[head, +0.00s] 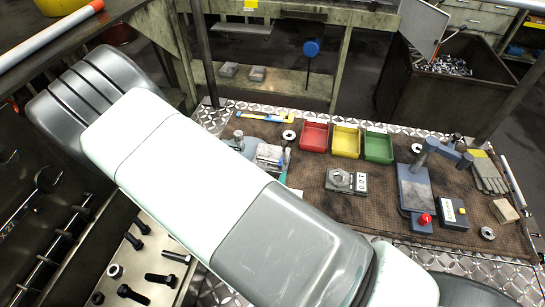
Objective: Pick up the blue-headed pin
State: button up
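A round blue head (311,48) on a thin dark shaft shows at the top middle of the head view, beyond the work mat and in front of a bench frame. It is the only clearly blue-headed thing I can make out, but I cannot tell for sure that it is the pin or what holds it up. My own arm crosses the view from upper left to lower right and hides much of the near side. My gripper is not in view.
A brown mat (310,185) holds red (315,137), yellow (346,140) and green (378,146) trays, a grey press (414,190), a vise-like device (268,157) and gloves (488,176). A scrap bin (425,95) stands behind. Bolts (160,279) lie at lower left.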

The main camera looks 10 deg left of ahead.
aim_at(268, 166)
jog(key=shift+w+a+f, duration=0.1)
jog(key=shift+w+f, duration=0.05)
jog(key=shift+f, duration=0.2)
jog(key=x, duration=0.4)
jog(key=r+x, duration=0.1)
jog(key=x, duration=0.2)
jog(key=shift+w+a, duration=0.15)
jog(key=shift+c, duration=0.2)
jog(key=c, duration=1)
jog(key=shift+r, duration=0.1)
